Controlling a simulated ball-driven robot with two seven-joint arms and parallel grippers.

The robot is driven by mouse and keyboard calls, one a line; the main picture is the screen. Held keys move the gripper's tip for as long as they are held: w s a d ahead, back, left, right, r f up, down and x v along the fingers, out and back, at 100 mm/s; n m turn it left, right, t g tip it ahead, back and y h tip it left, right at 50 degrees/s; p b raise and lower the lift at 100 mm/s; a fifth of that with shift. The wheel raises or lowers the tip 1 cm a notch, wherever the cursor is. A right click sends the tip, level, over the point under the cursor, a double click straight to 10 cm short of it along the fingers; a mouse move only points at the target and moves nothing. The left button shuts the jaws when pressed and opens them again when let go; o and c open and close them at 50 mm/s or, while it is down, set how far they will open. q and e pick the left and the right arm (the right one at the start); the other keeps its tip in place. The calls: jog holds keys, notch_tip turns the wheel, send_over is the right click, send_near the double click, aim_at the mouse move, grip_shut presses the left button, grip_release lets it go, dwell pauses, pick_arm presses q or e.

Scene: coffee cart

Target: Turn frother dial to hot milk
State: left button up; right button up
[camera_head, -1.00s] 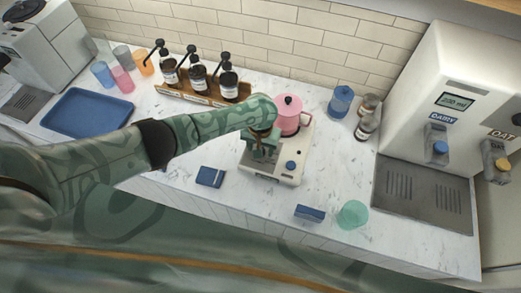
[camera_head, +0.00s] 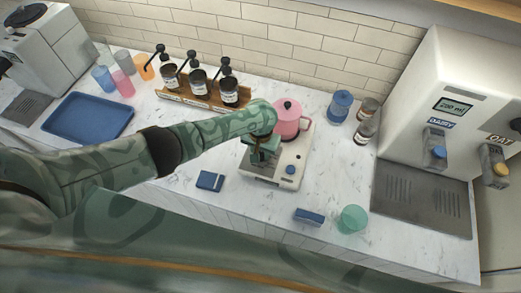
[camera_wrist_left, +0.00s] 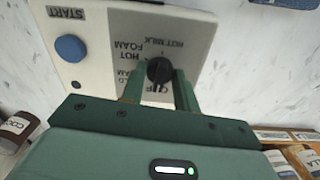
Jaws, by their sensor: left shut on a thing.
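The white milk frother (camera_head: 262,182) stands on the counter with a pink lidded jug (camera_head: 287,122) on its back part. A blue start button (camera_head: 290,170) is on its front right, and shows in the left wrist view (camera_wrist_left: 70,48). In that view the black frother dial (camera_wrist_left: 159,70) sits among upside-down labels for off, cold foam, hot foam and hot milk. My left gripper (camera_head: 262,158) is over the frother's front left, its two fingers shut on the dial from both sides. I cannot tell which label the dial points to. My right gripper is not in view.
Syrup pump bottles (camera_head: 198,82) in a wooden rack stand behind left of my arm. A blue tray (camera_head: 88,116) lies at the left. A blue box (camera_head: 210,180) and a green cup (camera_head: 352,219) sit near the front edge. The milk dispenser (camera_head: 425,110) is at the right.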

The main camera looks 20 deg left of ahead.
pick_arm(q)
jog(key=shift+s+m+p, duration=0.1)
jog(key=shift+m+p, duration=0.55)
jog(key=shift+m, duration=0.55)
jog(key=m, duration=0.4)
jog(key=shift+m, duration=0.3)
jog(key=m, duration=0.4)
jog(key=shift+m, duration=0.3)
jog(key=m, duration=1.9)
jog(key=m+b, duration=0.1)
jog(key=m, duration=0.3)
jog(key=shift+m, duration=0.3)
